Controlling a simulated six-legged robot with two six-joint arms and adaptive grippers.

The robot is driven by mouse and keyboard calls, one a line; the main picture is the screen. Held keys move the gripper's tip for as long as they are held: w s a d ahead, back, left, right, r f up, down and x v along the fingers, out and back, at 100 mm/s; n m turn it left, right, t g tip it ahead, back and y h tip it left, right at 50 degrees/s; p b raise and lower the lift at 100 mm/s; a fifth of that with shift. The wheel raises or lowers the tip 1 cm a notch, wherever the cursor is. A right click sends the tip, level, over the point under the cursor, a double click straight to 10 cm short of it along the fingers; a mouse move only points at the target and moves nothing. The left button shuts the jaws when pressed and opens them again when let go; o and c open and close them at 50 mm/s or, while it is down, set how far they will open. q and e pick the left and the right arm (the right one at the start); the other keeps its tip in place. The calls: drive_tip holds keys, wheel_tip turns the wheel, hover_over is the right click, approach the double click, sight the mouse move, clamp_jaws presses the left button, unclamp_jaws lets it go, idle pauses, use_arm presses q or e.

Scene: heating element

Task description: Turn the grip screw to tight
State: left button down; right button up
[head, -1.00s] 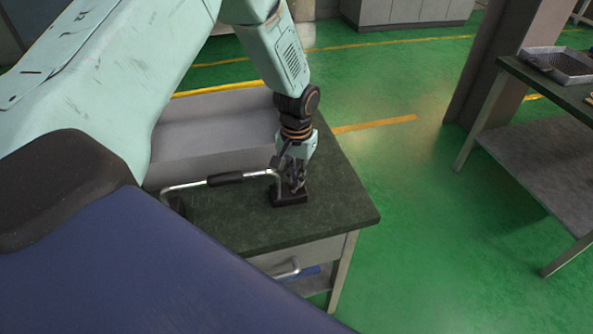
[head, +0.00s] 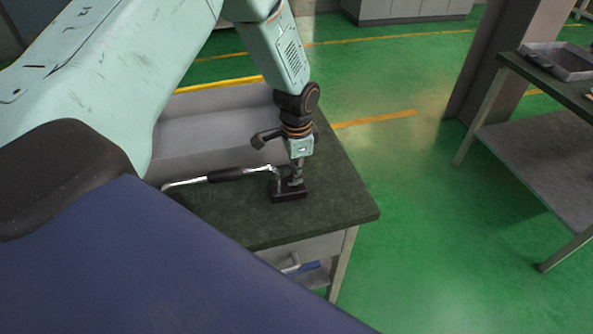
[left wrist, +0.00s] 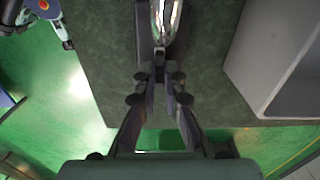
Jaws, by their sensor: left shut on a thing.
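A dark block (head: 289,196) sits on the green-topped table near its right end. A bent metal bar (head: 185,184) with a black sleeve (head: 226,175) runs left from it. My left gripper (head: 296,184) points down at the block, its fingers close together. In the left wrist view, the fingertips (left wrist: 160,78) meet at the near end of the dark block (left wrist: 146,32), with the shiny bar (left wrist: 167,22) beyond. The gripper is shut on a small part there, apparently the grip screw, which the fingers mostly hide.
A grey open tray (head: 215,133) stands at the back of the table (head: 260,230), behind the bar. Another table (head: 550,90) with a tray (head: 565,62) stands at the right. The right front of the table top is clear.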

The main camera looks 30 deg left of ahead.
use_arm(q)
drive_tip(key=shift+m, duration=0.5)
drive_tip(key=c, duration=1.7)
unclamp_jaws()
wheel_tip(320, 180, up, 12)
drive_tip(key=shift+r, duration=0.1)
